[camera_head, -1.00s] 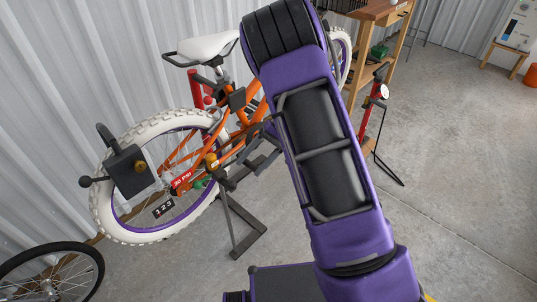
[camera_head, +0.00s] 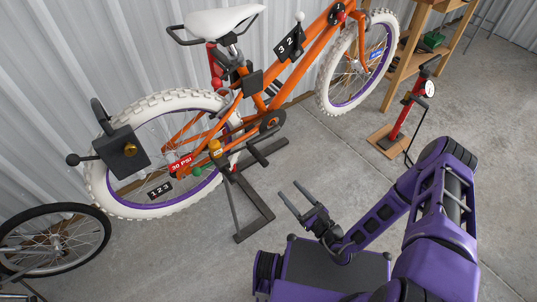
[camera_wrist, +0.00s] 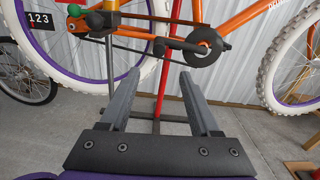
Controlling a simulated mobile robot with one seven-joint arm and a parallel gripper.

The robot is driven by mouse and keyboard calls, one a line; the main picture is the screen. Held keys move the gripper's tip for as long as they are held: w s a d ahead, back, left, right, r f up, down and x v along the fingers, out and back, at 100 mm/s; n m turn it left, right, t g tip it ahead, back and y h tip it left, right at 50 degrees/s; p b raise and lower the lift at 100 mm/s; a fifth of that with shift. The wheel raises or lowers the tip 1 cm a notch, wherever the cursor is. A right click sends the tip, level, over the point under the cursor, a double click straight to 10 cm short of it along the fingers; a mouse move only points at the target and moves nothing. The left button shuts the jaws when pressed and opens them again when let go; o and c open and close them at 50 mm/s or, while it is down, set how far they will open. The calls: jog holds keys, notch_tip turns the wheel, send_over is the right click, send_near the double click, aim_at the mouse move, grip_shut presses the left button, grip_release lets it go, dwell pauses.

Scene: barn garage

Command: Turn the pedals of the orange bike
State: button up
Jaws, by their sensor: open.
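The orange bike (camera_head: 282,82) stands against the metal wall, held off the floor by a stand. In the wrist view the chainring (camera_wrist: 204,46) is ahead, above and right of the fingers. A dark bar (camera_wrist: 165,45) runs left from it, partly overlapping other parts. My gripper (camera_head: 290,189) is open and empty, below and right of the pedal and apart from it. Its fingers (camera_wrist: 160,72) point towards the bike.
The dark stand (camera_head: 262,211) has feet on the floor left of my gripper. A red pump (camera_head: 402,116) stands on the right by a wooden bench (camera_head: 413,52). A loose black-tyred wheel (camera_head: 55,240) is at lower left.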

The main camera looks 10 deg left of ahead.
aim_at(260, 159)
jog(key=b+x, duration=0.1)
jog(key=x, duration=1.6)
jog(key=shift+a+b, duration=0.15)
jog(key=shift+b, duration=0.15)
grip_shut()
jog(key=shift+s, duration=0.1)
dwell(0.4)
